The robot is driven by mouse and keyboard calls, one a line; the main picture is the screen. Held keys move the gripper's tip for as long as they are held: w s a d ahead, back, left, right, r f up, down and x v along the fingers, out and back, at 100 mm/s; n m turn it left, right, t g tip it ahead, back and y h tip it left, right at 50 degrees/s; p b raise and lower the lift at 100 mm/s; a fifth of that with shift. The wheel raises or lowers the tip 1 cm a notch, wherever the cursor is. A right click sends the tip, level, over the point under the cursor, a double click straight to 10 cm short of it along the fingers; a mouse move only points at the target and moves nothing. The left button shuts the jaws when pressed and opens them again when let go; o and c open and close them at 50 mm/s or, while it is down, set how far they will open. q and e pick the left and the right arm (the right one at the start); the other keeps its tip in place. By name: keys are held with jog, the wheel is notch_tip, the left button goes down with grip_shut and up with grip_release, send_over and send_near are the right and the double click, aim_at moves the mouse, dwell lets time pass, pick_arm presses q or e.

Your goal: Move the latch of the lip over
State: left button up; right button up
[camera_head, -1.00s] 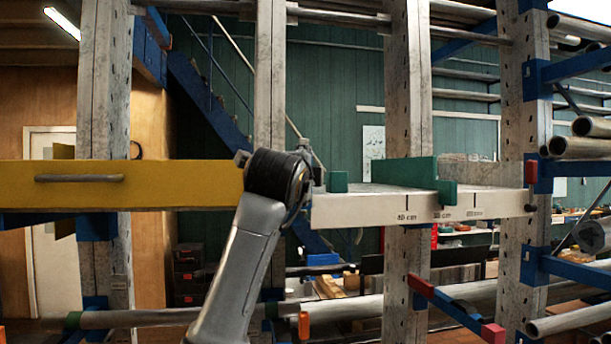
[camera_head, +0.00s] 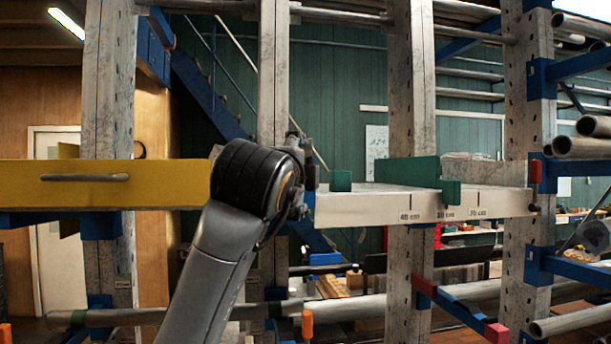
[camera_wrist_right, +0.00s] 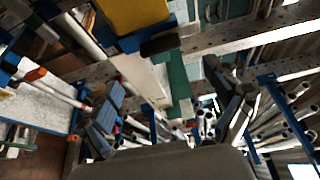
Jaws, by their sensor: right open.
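A pale lip (camera_head: 350,208) with cm marks runs level along the front of a shelf. A green upright piece (camera_head: 408,172) stands on it, with a green tab (camera_head: 450,192) on the lip's front face and a small green block (camera_head: 340,181) near its left end. I cannot tell which part is the latch. My right gripper (camera_head: 302,180) is at the lip's left end, mostly hidden behind my wrist. The left gripper is out of view.
A yellow beam (camera_head: 150,195) with a grey handle (camera_head: 84,177) lies left of my wrist. Rack posts (camera_head: 408,100) stand among the shelves. Blue arms with red ends (camera_head: 496,333) and pipes (camera_head: 570,325) jut out at right and below.

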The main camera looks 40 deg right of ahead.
jog(key=shift+v, duration=1.3)
